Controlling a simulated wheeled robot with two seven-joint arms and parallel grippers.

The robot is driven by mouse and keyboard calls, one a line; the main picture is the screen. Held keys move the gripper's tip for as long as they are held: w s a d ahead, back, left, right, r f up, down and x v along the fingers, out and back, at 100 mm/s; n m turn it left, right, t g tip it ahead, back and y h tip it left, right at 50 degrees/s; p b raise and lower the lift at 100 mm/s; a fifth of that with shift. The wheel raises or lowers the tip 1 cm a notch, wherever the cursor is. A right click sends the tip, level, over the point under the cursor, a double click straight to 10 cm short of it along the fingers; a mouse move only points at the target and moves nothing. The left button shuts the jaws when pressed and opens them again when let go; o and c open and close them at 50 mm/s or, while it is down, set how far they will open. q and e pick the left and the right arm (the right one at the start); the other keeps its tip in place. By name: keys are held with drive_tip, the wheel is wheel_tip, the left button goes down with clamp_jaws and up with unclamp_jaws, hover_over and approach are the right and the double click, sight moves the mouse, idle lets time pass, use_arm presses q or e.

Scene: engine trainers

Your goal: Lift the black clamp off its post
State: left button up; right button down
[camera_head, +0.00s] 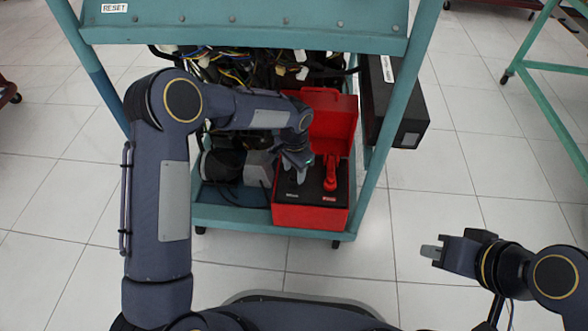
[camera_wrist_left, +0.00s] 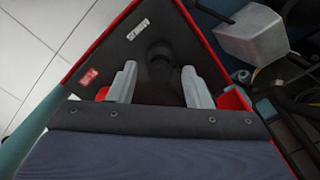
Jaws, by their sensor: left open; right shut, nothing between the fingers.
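The open red case (camera_head: 310,217) stands on the lower shelf of the teal trainer frame, with a dark panel inside it. A red clamp (camera_head: 330,175) stands upright on the right part of the panel. My left gripper (camera_head: 297,172) reaches down over the left part and covers most of what is there. In the left wrist view, its open fingers (camera_wrist_left: 160,85) stand on either side of a dark round shape (camera_wrist_left: 159,55), apparently the black clamp; its outline blends into the panel. I cannot tell whether the fingers touch it. My right gripper (camera_head: 432,252) is shut and empty, over the floor.
The raised red lid (camera_head: 333,115) stands behind the case. Loose wiring (camera_head: 270,68) hangs above and behind. A grey block (camera_head: 260,168) sits left of the case, and a black box (camera_head: 395,105) is at the frame's right side. Floor (camera_head: 400,200) to the right is clear.

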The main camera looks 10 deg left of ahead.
use_arm(q)
clamp_jaws()
